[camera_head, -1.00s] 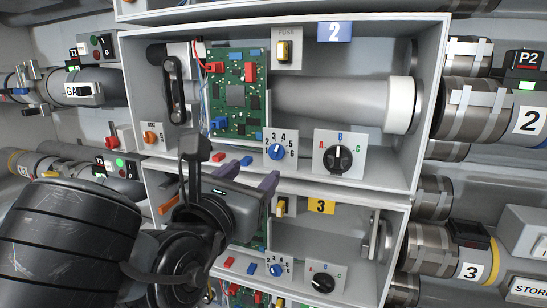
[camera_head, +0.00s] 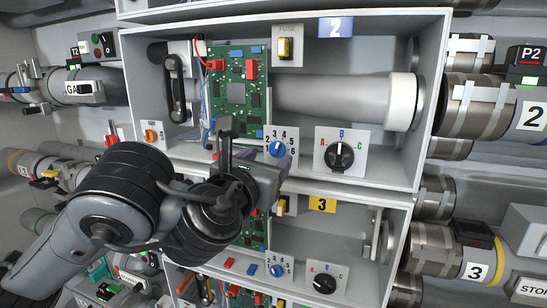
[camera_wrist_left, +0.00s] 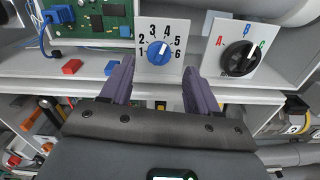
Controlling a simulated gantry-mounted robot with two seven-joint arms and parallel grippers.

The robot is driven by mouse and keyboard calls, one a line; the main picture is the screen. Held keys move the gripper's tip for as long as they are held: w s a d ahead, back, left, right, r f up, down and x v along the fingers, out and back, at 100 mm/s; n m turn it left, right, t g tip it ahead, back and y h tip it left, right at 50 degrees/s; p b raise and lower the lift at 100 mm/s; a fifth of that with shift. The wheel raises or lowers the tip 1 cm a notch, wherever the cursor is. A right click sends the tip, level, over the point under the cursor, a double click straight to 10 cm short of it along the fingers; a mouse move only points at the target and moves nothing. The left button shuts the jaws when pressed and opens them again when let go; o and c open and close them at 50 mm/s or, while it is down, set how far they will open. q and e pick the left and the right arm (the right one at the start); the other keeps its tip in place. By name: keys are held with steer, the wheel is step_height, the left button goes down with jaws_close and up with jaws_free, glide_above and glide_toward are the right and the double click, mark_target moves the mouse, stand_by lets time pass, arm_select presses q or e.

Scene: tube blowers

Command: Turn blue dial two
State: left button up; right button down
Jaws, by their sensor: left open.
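The blue dial (camera_head: 277,149) sits on a white plate numbered 1 to 6 at the front of the box labelled 2. It also shows in the left wrist view (camera_wrist_left: 161,53), its pale mark tilted to the upper right. My left gripper (camera_head: 268,158) is just in front of and below the dial, and its arm hides part of the box edge. In the left wrist view its two purple fingers (camera_wrist_left: 158,72) are spread apart, one on each side below the dial, with nothing between them. I cannot tell whether they touch the plate. My right gripper is not in view.
A black A-B-C dial (camera_head: 340,156) is on a plate to the right. A green circuit board (camera_head: 237,95) stands behind, to the left. Red (camera_wrist_left: 71,66) and blue (camera_wrist_left: 112,68) blocks lie on the ledge. Box 3, with a similar blue dial (camera_head: 277,270), is below.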

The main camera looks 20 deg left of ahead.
mark_target(275, 150)
arm_select(q)
steer(key=shift+w+a+r, duration=0.1)
steer(key=shift+w, duration=1)
steer(key=shift+w+a+r, duration=0.1)
steer(key=shift+w, duration=1)
steer(key=shift+c, duration=0.2)
steer(key=shift+d, duration=0.1)
steer(key=c, duration=1)
